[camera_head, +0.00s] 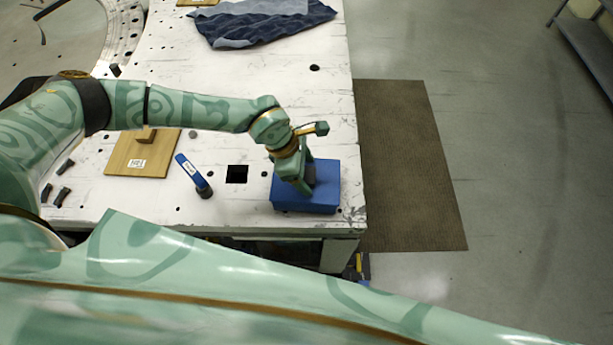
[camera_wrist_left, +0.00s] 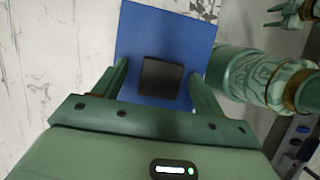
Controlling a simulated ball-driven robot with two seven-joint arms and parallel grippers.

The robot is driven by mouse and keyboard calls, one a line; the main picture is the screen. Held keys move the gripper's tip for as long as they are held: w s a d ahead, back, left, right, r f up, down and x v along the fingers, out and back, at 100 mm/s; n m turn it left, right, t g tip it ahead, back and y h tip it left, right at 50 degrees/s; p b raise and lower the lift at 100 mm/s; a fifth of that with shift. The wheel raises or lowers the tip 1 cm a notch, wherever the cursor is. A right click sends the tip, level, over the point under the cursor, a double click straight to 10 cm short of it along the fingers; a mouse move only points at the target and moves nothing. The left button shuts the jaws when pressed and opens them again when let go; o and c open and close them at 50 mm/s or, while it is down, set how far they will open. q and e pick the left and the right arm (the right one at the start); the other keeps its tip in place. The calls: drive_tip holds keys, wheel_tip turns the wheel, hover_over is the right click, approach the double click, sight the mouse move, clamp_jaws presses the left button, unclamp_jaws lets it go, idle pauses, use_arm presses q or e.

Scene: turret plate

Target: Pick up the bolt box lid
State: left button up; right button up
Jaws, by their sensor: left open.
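The bolt box is blue and sits at the near right corner of the white table; its flat blue lid (camera_head: 326,187) has a dark, block-like handle on top. My left gripper (camera_head: 304,176) is over the lid, pointing down, and partly covers the handle. In the left wrist view the lid (camera_wrist_left: 165,30) lies below the gripper, and the dark handle (camera_wrist_left: 160,78) is between the two open fingers (camera_wrist_left: 158,85), with a gap on each side. What looks like my right gripper (camera_wrist_left: 291,14) shows small at the top right of that view; its jaw state is unclear.
Left of the box are a square hole (camera_head: 237,174), a blue-and-dark tool (camera_head: 193,175) and a wooden board (camera_head: 143,155) with a small block. A blue cloth (camera_head: 262,22) lies at the back. The table edge is close on the box's right and near sides; a brown mat (camera_head: 410,165) lies beyond.

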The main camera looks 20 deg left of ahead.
use_arm(q)
drive_tip(key=shift+s+a, duration=0.1)
drive_tip(key=shift+c, duration=0.9)
drive_tip(key=c, duration=0.9)
drive_tip(key=shift+r, duration=0.2)
drive_tip(key=shift+c, duration=0.2)
